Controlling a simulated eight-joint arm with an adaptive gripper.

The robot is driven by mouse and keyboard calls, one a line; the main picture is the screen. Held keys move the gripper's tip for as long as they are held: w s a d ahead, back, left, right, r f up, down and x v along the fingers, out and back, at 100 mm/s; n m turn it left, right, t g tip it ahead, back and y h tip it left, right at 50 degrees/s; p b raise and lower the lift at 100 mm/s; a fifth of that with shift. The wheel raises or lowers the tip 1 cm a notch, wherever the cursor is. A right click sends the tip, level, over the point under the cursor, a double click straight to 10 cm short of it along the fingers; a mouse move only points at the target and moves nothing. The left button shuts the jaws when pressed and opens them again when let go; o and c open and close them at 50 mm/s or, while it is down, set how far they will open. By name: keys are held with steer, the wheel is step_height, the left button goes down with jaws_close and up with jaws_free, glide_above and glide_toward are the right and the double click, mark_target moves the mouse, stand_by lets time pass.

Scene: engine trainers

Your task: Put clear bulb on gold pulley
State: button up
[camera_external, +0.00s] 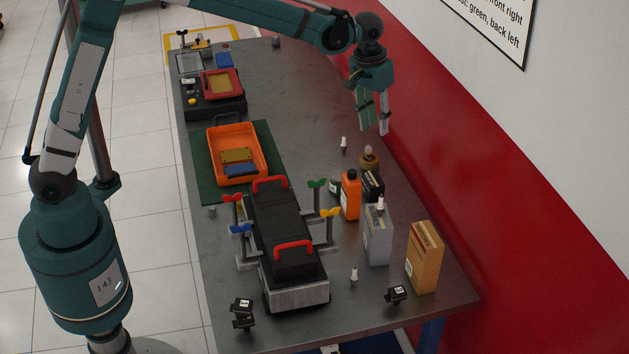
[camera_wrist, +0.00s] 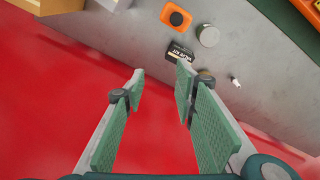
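A small gold-brown round piece (camera_external: 369,160), possibly the gold pulley, stands near the table's wall-side edge in the external view, with a rounded top. In the wrist view a brownish round piece (camera_wrist: 206,75) shows partly behind the right finger. I cannot make out a clear bulb for certain in either view. My gripper (camera_external: 374,132) points down above and slightly beyond the gold-brown piece, near the red wall. In the wrist view my gripper (camera_wrist: 161,68) has its fingers spread wide, with nothing between them but the wall and table edge.
A white-tipped plug (camera_external: 343,144) stands nearby. An orange bottle (camera_external: 350,196), black box (camera_external: 373,186), grey box (camera_external: 377,240) and yellow box (camera_external: 424,258) stand along the wall side. An orange tray (camera_external: 262,153) and black engine block (camera_external: 277,225) lie left. The table's far right is clear.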

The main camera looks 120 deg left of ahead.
steer(key=s+d+r+m+t, duration=0.15)
steer(key=d+r, duration=0.25)
steer(key=d, duration=0.9)
steer(key=d+r+m, duration=0.3)
steer(key=d+r, duration=0.1)
steer(key=d, duration=0.9)
steer(key=s+d+r+m+t, duration=0.15)
steer(key=d+r, duration=0.25)
steer(key=d, duration=0.8)
steer(key=s+d+f+m+t, duration=0.1)
steer(key=s+d+f+m, duration=0.2)
steer(key=s+d, duration=0.6)
steer(key=s+d+f+m+t+h, duration=0.1)
steer(key=s+d+m, duration=0.4)
steer(key=s+d, duration=0.5)
steer(key=d+f+t, duration=0.1)
steer(key=d+f, duration=0.1)
steer(key=d, duration=0.6)
steer(key=shift+f, duration=0.2)
steer(key=shift+d+f, duration=0.1)
steer(key=shift+f+b, duration=0.9)
steer(key=shift+b, duration=0.1)
